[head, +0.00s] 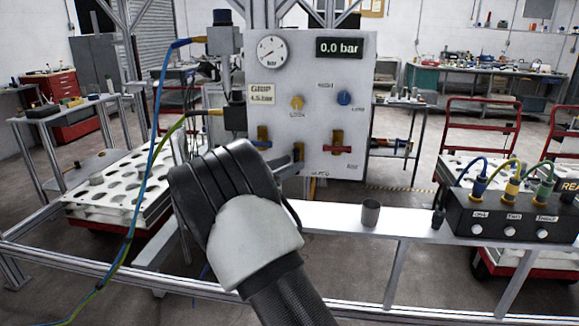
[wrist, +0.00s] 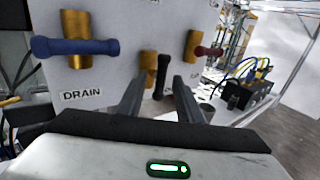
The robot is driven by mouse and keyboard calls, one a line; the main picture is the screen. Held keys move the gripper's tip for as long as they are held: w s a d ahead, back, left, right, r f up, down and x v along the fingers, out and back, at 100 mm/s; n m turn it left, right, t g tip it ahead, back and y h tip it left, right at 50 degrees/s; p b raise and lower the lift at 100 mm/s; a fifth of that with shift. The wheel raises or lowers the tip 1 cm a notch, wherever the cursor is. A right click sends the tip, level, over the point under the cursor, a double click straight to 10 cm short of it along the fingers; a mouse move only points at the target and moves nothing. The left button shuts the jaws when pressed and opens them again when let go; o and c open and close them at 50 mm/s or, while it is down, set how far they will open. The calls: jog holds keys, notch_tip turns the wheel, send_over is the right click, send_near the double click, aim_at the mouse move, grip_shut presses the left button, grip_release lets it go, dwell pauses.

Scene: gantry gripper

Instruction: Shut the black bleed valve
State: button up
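The black bleed valve has a brass body (wrist: 147,66) and a black lever (wrist: 162,75). The lever hangs nearly upright, pointing down, in the middle of the wrist view. My gripper (wrist: 161,82) is open, with one grey finger on each side of the lever. I cannot tell whether either finger touches it. In the head view my gripper (head: 291,160) is at the panel's lower edge, and my arm hides much of that area. The bleed valve's label is not readable.
The blue drain lever (wrist: 75,47) lies crosswise at left. The red lever (wrist: 208,51) is crosswise at right. The panel (head: 320,100) carries a gauge (head: 272,51) and a display reading 0.0 bar (head: 339,47). A grey cup (head: 371,213) and black connector box (head: 510,214) stand on the rail.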

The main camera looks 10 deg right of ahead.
jog(key=shift+w+d, duration=0.1)
jog(key=shift+d, duration=0.05)
grip_shut()
